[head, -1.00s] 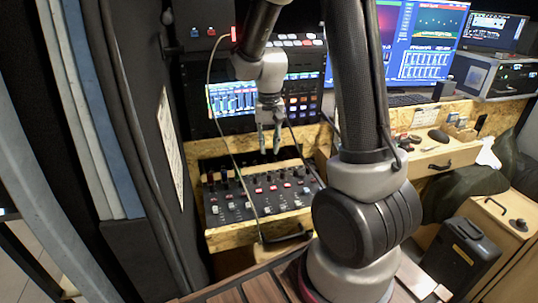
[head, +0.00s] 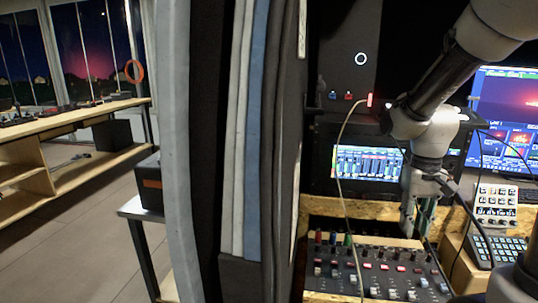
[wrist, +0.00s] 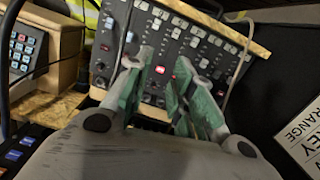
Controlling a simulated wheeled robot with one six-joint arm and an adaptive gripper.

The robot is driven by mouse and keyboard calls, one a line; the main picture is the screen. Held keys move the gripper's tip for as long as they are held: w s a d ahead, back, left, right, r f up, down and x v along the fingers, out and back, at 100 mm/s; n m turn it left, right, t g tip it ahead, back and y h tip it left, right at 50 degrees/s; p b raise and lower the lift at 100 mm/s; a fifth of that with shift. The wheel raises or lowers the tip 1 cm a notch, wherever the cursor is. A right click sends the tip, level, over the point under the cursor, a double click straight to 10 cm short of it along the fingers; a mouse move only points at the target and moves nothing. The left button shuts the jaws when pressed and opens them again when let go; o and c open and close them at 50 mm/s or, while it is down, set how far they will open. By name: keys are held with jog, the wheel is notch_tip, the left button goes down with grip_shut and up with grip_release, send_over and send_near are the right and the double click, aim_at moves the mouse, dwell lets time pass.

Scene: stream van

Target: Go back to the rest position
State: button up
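My gripper (head: 416,222) hangs pointing down in front of the rack screen, above the mixing panel (head: 370,277). In the wrist view my gripper (wrist: 160,92) shows two green-lined fingers with a gap between them and nothing held. The mixing panel (wrist: 205,50) with its knobs and red-lit buttons lies beyond the fingertips. A thin pale cable (head: 338,160) runs down on the left side of the panel.
A grey and blue padded partition (head: 255,130) stands close on the left. Beyond it are a wooden bench (head: 70,118) and open floor (head: 95,235). A white keypad (head: 497,205) and a dark keypad (head: 497,250) sit on the right.

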jog(key=s+r+n+t, duration=0.1)
jog(key=s+r+t, duration=0.4)
jog(key=s+r, duration=0.6)
jog(key=shift+s+d+r, duration=0.4)
jog(key=shift+r, duration=0.15)
